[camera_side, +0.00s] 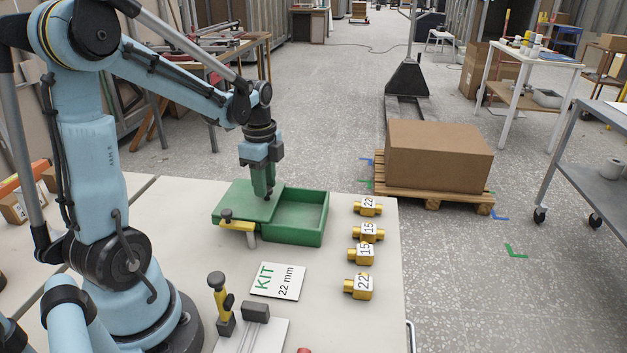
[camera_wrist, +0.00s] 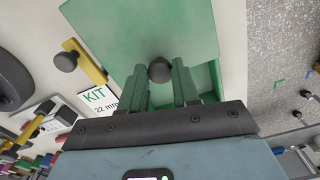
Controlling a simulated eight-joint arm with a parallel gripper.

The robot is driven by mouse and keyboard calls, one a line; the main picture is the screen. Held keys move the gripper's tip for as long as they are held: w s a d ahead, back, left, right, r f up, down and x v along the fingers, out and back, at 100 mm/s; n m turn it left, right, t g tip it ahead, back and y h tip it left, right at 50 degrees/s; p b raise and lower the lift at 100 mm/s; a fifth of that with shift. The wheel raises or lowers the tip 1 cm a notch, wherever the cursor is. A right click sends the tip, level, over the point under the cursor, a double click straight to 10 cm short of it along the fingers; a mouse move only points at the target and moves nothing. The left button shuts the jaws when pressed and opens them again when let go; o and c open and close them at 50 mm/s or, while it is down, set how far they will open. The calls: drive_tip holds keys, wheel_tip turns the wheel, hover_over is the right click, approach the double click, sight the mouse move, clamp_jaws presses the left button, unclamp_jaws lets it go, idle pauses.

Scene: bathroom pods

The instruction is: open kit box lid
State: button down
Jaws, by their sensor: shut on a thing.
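The green kit box (camera_side: 301,237) stands on the pale table, its right part uncovered and looking empty. Its flat green lid (camera_side: 236,199) is shifted left, over the left part of the box, and seems to stick out past it. My gripper (camera_side: 268,196) points straight down at the lid, shut on the dark round lid knob. In the wrist view the knob (camera_wrist: 160,70) sits between my two green fingers (camera_wrist: 165,86), with the lid (camera_wrist: 125,30) under it.
A yellow clamp (camera_side: 236,225) with a dark knob stands at the lid's front left. A KIT 22 mm card (camera_side: 278,281) lies in front of the box. Several brass fittings (camera_side: 366,232) numbered 22 or 15 line the right side. A fixture (camera_side: 222,303) stands nearer.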

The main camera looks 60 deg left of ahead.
drive_tip(key=c, duration=0.8)
unclamp_jaws()
drive_tip(key=shift+r, duration=0.1)
wheel_tip(320, 180, up, 12)
drive_tip(key=s+d+f+n+t, duration=0.1)
drive_tip(key=d+f+n+t, duration=0.2)
drive_tip(key=d+n, duration=0.2)
drive_tip(key=d+f+n+t, duration=0.3)
drive_tip(key=d+n, duration=0.3)
drive_tip(key=d, duration=0.6)
drive_tip(key=shift+s+d+n+t, duration=0.3)
drive_tip(key=shift+s+t, duration=0.1)
drive_tip(key=shift+t, duration=0.2)
